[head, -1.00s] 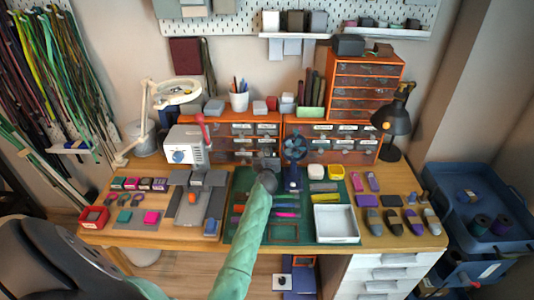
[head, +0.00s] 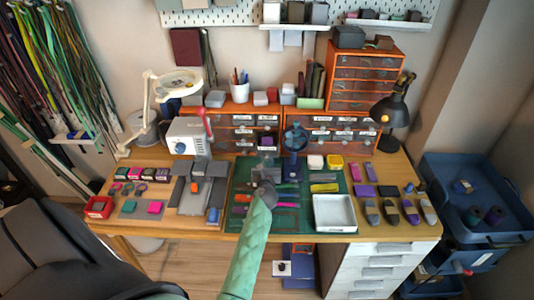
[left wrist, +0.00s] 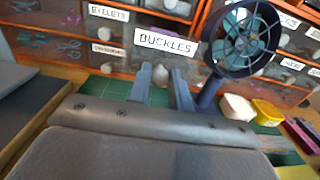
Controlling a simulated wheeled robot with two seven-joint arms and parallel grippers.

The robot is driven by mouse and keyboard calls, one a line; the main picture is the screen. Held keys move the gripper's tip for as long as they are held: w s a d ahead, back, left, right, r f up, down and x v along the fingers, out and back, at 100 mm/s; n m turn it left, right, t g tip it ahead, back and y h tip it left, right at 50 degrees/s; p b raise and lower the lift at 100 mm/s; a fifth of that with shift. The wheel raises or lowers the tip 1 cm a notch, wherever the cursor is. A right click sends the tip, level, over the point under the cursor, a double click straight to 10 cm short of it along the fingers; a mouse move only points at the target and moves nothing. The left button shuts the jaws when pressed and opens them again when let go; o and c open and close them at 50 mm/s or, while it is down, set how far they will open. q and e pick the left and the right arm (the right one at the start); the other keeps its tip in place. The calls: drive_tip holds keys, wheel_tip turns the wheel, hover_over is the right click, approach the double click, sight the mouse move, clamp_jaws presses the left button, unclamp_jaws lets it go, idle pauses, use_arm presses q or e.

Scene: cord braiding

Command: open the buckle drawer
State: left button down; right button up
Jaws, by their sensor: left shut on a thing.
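The buckle drawer, with its white BUCKLES label (left wrist: 165,42), is in the small orange-framed cabinet (head: 215,112) at the back of the table. It looks pulled partly out: its label stands nearer than its neighbours', and purple contents show in the head view (head: 266,142). My left gripper (left wrist: 161,77) is shut on the drawer's pale knob (left wrist: 160,72), with a finger on each side. In the head view my left gripper (head: 265,178) is over the green mat, partly hiding the drawer front. My right gripper is not in view.
A dark blue fan (head: 294,145) stands close to the right of the drawer; it also shows in the left wrist view (left wrist: 243,40). A white tray (head: 334,226) and small coloured pieces lie to the right. A grey fixture (head: 200,190) is to the left.

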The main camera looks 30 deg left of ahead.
use_arm(q)
drive_tip(key=shift+s, duration=0.1)
drive_tip(key=c, duration=1.3)
unclamp_jaws()
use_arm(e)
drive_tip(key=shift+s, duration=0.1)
use_arm(q)
drive_tip(key=shift+d, duration=0.1)
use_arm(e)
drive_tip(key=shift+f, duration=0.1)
use_arm(q)
drive_tip(key=shift+s+d, duration=0.1)
drive_tip(key=shift+s, duration=0.15)
drive_tip(key=b+v, duration=0.1)
drive_tip(key=v, duration=0.6)
drive_tip(key=shift+b, duration=0.35)
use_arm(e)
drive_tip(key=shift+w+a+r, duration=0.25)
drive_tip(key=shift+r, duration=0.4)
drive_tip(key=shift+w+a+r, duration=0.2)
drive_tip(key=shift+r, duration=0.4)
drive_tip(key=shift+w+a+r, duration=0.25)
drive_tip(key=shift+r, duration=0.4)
use_arm(q)
drive_tip(key=shift+s, duration=0.1)
